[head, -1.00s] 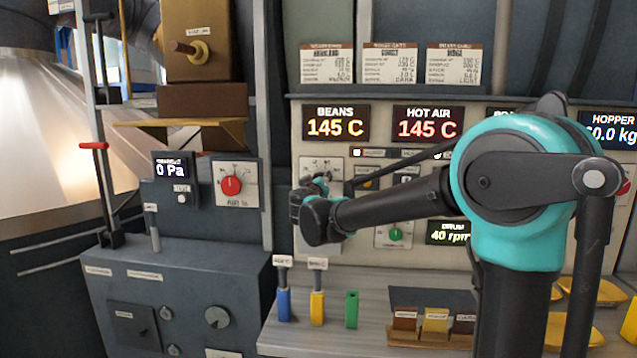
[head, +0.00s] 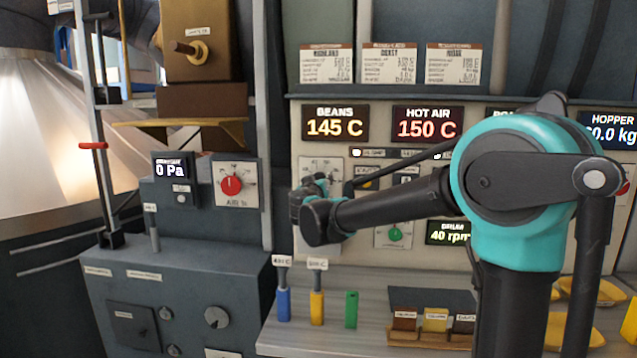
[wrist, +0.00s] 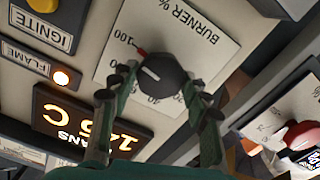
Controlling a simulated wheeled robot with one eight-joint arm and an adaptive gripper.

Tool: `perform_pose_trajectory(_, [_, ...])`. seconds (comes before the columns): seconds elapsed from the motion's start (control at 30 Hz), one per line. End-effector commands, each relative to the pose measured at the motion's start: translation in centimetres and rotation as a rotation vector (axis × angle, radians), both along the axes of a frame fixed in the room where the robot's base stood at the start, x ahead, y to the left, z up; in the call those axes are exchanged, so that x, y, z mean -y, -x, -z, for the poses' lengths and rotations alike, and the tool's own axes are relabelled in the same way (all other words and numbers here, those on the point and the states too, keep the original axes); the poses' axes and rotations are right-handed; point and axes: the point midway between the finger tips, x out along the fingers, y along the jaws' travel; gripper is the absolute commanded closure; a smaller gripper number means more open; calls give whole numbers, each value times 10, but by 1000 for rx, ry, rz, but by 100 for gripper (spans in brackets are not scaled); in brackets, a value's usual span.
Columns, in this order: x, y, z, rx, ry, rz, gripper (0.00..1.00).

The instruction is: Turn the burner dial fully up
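The burner dial (wrist: 163,76) is a dark round knob with a white line on top, on a pale plate marked BURNER %. In the head view my gripper (head: 312,188) is at the burner plate (head: 321,166) and hides the dial.
A lit flame lamp (wrist: 61,78) and a yellow ignite button (wrist: 293,8) or similar sit near the plate. A red air dial (head: 232,185) is left of my gripper. The hot air display (head: 427,124) reads 150 C. Colored handles (head: 317,307) stand on the shelf below.

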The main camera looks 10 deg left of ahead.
Motion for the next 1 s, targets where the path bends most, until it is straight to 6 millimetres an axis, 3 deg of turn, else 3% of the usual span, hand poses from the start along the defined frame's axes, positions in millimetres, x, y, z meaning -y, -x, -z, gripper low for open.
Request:
perform_pose_trajectory(0.13, [0, 0, 0, 1, 1, 0, 34])
perform_pose_trajectory(0.53, [-1, 8, -1, 1, 2, -3, 34])
perform_pose_trajectory(1.0, [-5, 95, 0, 1, 2, -3, 34])
